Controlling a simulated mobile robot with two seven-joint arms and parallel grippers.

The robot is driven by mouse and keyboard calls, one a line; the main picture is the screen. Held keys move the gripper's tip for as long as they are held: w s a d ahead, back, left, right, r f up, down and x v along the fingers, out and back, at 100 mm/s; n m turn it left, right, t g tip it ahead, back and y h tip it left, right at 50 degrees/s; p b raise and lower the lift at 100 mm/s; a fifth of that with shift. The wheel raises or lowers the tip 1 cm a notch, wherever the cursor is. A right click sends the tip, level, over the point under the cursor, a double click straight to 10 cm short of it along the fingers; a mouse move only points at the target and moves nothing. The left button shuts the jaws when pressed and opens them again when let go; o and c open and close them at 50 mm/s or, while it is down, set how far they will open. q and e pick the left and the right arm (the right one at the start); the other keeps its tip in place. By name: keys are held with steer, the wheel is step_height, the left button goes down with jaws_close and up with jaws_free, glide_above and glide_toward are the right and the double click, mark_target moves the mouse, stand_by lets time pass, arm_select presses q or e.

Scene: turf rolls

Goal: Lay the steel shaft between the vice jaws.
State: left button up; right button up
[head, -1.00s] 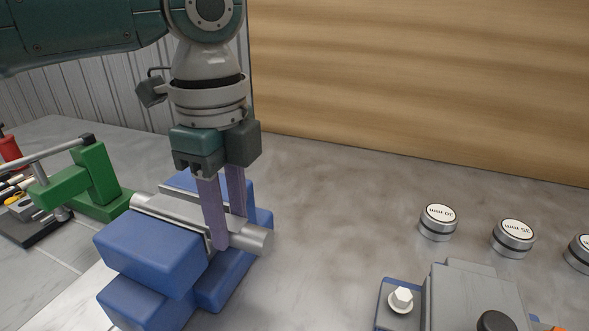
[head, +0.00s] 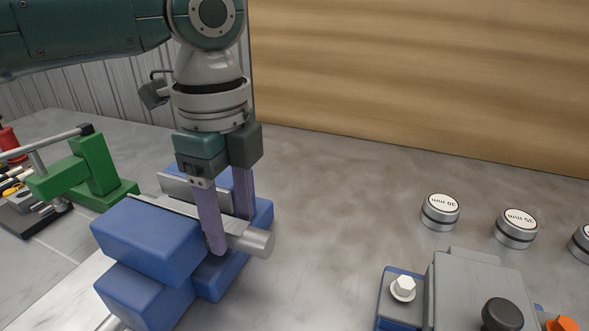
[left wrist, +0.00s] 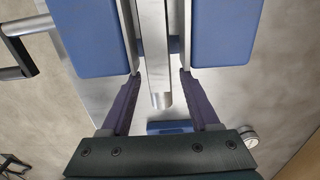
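The blue vice (head: 148,236) stands at the left of the bench, its steel jaw plates facing each other. The steel shaft (head: 258,243) lies low in the gap between the jaws, its near end sticking out to the right. My left gripper (head: 230,236) points down at that end, one finger on each side of the shaft. In the left wrist view the shaft (left wrist: 157,60) runs between the jaws, with a visible gap to both fingers, so the gripper is open. The shaft's far part is hidden by the front jaw. My right gripper is not in view.
A green clamp (head: 97,170) with a bar stands left of the vice, near a dark tool tray (head: 28,222). Metal discs (head: 440,212) with millimetre labels stand at the right. A grey block device (head: 470,285) is at the bottom right. The bench centre is clear.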

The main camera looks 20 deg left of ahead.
arm_select(q)
steer(key=shift+o, duration=0.6)
steer(key=shift+f, duration=0.1)
